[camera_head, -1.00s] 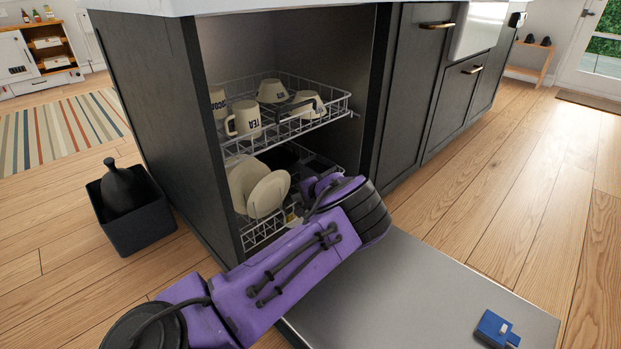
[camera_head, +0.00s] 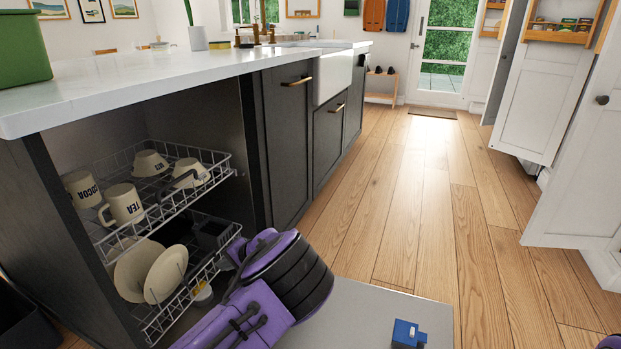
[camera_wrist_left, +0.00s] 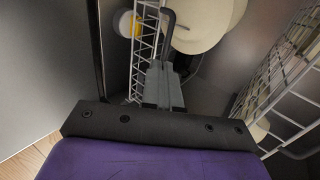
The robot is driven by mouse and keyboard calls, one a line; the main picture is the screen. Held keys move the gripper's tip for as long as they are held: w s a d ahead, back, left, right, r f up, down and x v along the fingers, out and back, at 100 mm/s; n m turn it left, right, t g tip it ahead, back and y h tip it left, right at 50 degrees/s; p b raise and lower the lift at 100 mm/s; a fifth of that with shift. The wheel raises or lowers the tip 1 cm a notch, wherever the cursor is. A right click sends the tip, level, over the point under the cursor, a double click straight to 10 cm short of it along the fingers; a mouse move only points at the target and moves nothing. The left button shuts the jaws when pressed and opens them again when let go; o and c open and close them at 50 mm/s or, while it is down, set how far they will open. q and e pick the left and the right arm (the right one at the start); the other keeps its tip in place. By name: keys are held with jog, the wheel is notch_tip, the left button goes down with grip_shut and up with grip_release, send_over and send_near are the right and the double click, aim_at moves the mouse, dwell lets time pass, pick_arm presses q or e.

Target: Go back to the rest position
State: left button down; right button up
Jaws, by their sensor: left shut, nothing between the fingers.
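My left arm (camera_head: 285,275), purple and black, reaches over the open dishwasher door (camera_head: 365,305) toward the lower rack (camera_head: 165,322). Its fingertips are hard to make out in the head view. In the left wrist view my left gripper (camera_wrist_left: 161,72) is shut and empty, close to the rack's wire edge (camera_wrist_left: 145,50) and a pale plate (camera_wrist_left: 200,25). I cannot tell whether it touches the rack. A bit of purple at the bottom right corner of the head view may be my right arm; no right gripper shows.
The upper rack (camera_head: 207,192) holds several cups and bowls. The lower rack holds plates (camera_head: 165,275) and a small yellow-and-white item (camera_head: 203,293). A blue block (camera_head: 407,334) lies on the door. The counter (camera_head: 190,80) overhangs the racks. The wooden floor (camera_head: 430,200) to the right is clear.

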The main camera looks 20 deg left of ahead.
pick_arm(q)
jog(key=s+d+f+n+t+h, duration=0.1)
jog(key=s+d+f+t+h, duration=0.2)
jog(key=f, duration=0.4)
jog(key=s+d+f+t+h, duration=0.1)
jog(key=s+f+t+h, duration=0.1)
jog(key=s+f, duration=0.3)
jog(key=s+d+f+n, duration=0.1)
jog(key=s, duration=0.2)
jog(key=s+d+f, duration=0.1)
jog(key=s+f, duration=0.1)
jog(key=s, duration=0.1)
jog(key=s+d+f+n, duration=0.1)
jog(key=s+d, duration=0.1)
jog(key=s, duration=0.1)
jog(key=shift+s+f+n+h, duration=0.3)
jog(key=shift+f+h, duration=0.1)
jog(key=s+d+n+g+h, duration=0.15)
jog(key=s+d, duration=0.25)
jog(key=s, duration=0.4)
jog(key=s+d+n+g, duration=0.1)
jog(key=s+d+n, duration=0.1)
jog(key=s+d, duration=0.45)
notch_tip(320, 180, up, 32)
jog(key=s+a+p, duration=0.1)
jog(key=a+p, duration=0.1)
jog(key=p, duration=3)
jog(key=shift+a+r+t+p, duration=0.15)
jog(key=shift+r+t+p, duration=0.05)
jog(key=shift+t+p, duration=0.2)
